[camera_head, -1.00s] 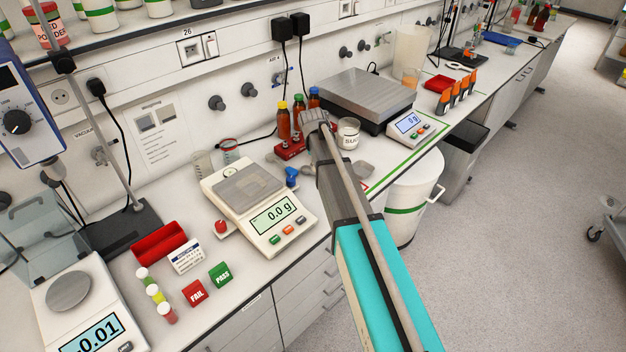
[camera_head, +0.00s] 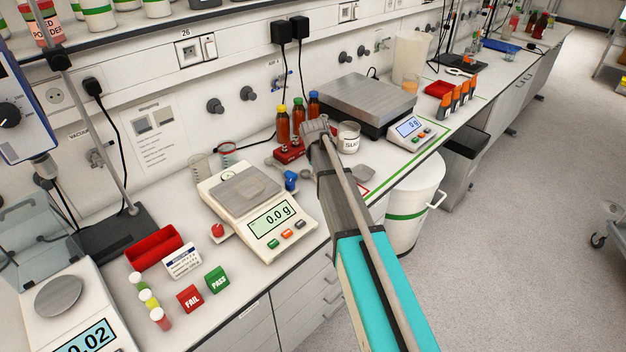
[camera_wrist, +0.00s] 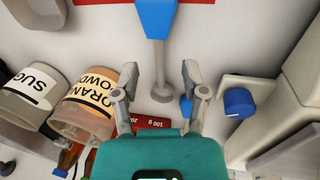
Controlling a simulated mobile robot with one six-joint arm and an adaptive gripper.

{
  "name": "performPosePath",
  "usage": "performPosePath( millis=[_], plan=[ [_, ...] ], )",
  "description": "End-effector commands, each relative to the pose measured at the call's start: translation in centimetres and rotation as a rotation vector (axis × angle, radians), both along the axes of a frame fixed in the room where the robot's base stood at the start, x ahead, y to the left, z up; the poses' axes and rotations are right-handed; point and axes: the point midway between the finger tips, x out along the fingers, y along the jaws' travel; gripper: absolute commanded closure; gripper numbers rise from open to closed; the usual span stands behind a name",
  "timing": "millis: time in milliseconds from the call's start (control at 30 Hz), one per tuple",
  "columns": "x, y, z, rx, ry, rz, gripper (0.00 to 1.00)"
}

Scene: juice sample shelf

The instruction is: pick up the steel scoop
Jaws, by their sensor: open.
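My gripper (camera_wrist: 160,72) is open, with one finger on each side of the handle and visible gaps between. In the head view my gripper (camera_head: 316,124) is over the counter near the sugar jar; contact cannot be told.
A sugar jar (camera_head: 348,138) and an orange powder jar (camera_wrist: 88,103) stand close by. A balance (camera_head: 258,207) stands left of my arm, and a larger scale (camera_head: 367,100) behind.

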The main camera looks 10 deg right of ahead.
Motion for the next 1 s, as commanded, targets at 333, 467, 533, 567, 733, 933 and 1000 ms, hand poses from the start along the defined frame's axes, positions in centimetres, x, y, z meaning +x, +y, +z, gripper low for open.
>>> performPosePath(
  millis=[333, 467, 533, 567, 733, 933, 1000],
  plan=[
    [0.3, -0.4, -2.0, 0.000, 0.000, 0.000, 0.43],
    [0.4, -0.6, -3.0, 0.000, 0.000, 0.000, 0.43],
    [0.5, -0.7, -3.6, 0.000, 0.000, 0.000, 0.43],
    [0.5, -0.7, -3.8, 0.000, 0.000, 0.000, 0.43],
    [0.6, -0.9, -4.8, 0.000, 0.000, 0.000, 0.43],
    [0.7, -0.9, -5.1, 0.000, 0.000, 0.001, 0.43],
    [0.7, -0.9, -5.1, 0.000, 0.000, 0.001, 0.43]
  ],
)
